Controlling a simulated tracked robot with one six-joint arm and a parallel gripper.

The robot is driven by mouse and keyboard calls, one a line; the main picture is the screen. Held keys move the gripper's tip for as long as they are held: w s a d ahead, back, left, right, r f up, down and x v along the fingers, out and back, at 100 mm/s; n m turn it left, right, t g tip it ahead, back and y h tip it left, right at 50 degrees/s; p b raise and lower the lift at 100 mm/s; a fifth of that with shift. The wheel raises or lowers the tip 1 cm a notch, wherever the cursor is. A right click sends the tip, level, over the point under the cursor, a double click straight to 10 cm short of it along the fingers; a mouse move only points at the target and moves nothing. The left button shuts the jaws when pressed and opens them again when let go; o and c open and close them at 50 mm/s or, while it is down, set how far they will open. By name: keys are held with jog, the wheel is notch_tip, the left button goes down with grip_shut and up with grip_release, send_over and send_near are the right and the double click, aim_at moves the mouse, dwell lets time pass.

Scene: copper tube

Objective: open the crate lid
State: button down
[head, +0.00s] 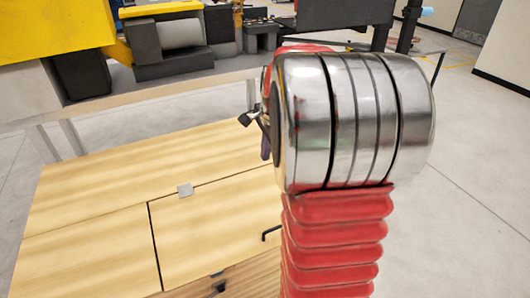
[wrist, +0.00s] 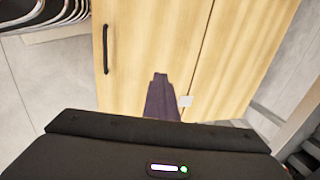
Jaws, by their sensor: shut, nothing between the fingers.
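The crate (head: 90,185) is a pale wooden box with a flat top. Its lid (head: 205,235) lies flat and closed, with a dark seam along its left side. A black handle (head: 270,232) stands on the lid, partly beside my red arm; it also shows in the wrist view (wrist: 106,50), near the lid's edge. A small grey plate (head: 185,189) sits on the lid's far seam, and shows in the wrist view (wrist: 185,101). My gripper (wrist: 160,76) is shut and empty, over the lid between handle and plate. It is mostly hidden behind my arm in the head view (head: 265,149).
A long bench (head: 130,103) with yellow and dark machinery (head: 180,45) stands behind the crate. A dark latch (head: 219,287) is on the crate's front. Open concrete floor (head: 470,230) lies to the right.

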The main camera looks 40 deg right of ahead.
jog(key=c, duration=2.5)
grip_release()
jog(key=shift+c, duration=0.2)
jog(key=o, duration=0.7)
jog(key=d+v, duration=0.1)
jog(key=v, duration=1.2)
jog(key=shift+a+r, duration=0.35)
jog(key=shift+a, duration=0.15)
jog(key=shift+s, duration=0.1)
